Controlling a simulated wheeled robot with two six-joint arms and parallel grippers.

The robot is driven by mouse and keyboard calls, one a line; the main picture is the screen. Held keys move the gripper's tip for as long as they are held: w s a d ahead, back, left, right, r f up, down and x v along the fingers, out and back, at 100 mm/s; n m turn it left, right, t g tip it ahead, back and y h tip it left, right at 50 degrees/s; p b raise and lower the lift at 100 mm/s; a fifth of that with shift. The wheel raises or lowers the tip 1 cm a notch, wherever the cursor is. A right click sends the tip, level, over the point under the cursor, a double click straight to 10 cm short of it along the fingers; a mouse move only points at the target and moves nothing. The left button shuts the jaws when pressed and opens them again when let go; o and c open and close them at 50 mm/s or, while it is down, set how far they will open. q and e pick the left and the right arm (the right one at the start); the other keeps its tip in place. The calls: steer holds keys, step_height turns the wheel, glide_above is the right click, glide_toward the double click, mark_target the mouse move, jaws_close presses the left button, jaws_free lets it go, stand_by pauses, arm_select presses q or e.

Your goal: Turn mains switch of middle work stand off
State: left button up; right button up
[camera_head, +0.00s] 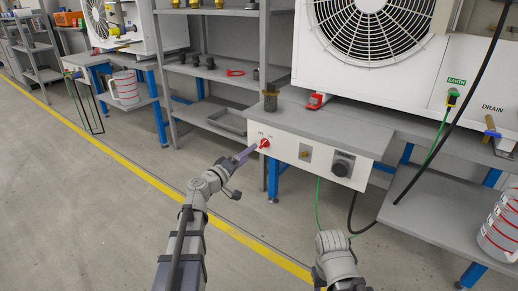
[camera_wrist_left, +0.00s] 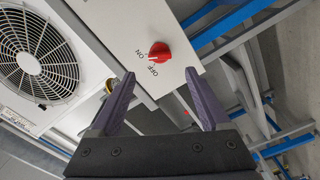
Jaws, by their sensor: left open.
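The red mains switch (camera_head: 264,143) sits on the white front panel (camera_head: 289,150) of the middle work stand. In the left wrist view the red knob (camera_wrist_left: 159,51) shows large, with ON and OFF printed beside it; I cannot tell which label it points to. My left gripper (camera_head: 246,153) is just left of the switch in the head view, its purple fingers pointing at it. In the left wrist view the gripper (camera_wrist_left: 163,98) is open and empty, with the knob beyond the gap between its fingertips. My right gripper does not show.
A black knob (camera_head: 342,164) and a small grey plate (camera_head: 305,153) sit right of the switch. A white fan unit (camera_head: 456,75) stands on the bench. Cables (camera_head: 352,215) hang below the panel. A shelf rack (camera_head: 225,58) stands behind. The floor at left is clear.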

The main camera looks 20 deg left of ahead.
mark_target(264, 144)
arm_select(q)
steer(key=x, duration=0.7)
jaws_close()
stand_by(0.6)
